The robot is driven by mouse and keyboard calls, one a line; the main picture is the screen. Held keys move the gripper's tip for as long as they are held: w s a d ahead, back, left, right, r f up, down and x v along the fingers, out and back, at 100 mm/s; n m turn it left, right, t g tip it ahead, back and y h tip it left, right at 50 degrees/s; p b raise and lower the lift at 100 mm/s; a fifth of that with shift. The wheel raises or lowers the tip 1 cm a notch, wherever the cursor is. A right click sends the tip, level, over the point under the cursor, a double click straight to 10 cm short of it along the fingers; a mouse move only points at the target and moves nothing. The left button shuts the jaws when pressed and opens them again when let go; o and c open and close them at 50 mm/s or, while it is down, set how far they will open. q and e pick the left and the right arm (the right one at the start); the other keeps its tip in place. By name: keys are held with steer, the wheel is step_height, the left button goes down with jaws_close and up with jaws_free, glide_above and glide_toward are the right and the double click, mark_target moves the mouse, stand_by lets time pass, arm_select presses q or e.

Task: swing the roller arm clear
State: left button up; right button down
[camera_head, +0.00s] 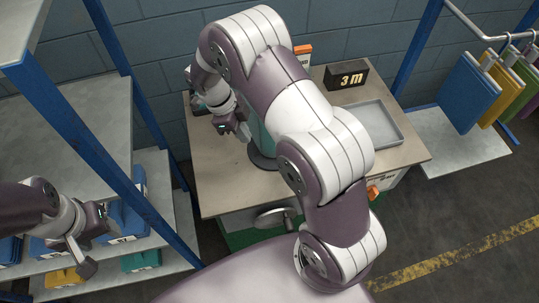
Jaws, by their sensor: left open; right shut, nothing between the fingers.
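My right arm covers much of the middle of the head view. Its gripper (241,131) is shut, with nothing seen between the fingers, over the left part of the worktable (220,180). It is beside a teal upright body on a round dark base (262,160), mostly hidden behind my arm. I cannot tell whether they touch. I cannot make out the roller arm for certain; my arm may hide it. A grey round metal part (275,218) shows at the table's front side. My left gripper (95,246) is open and empty at the lower left, by the shelf rack.
The blue-framed rack (85,150) at left holds blue, yellow and teal folded pieces. Coloured cloths (468,92) hang at right.

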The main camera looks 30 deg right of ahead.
arm_select(q)
steer(key=shift+f, duration=0.5)
arm_select(e)
steer(key=s+d+f, duration=0.4)
steer(key=d+f, duration=0.1)
steer(key=f, duration=0.3)
steer(key=shift+s+d+f, duration=0.2)
steer(key=shift+s, duration=0.1)
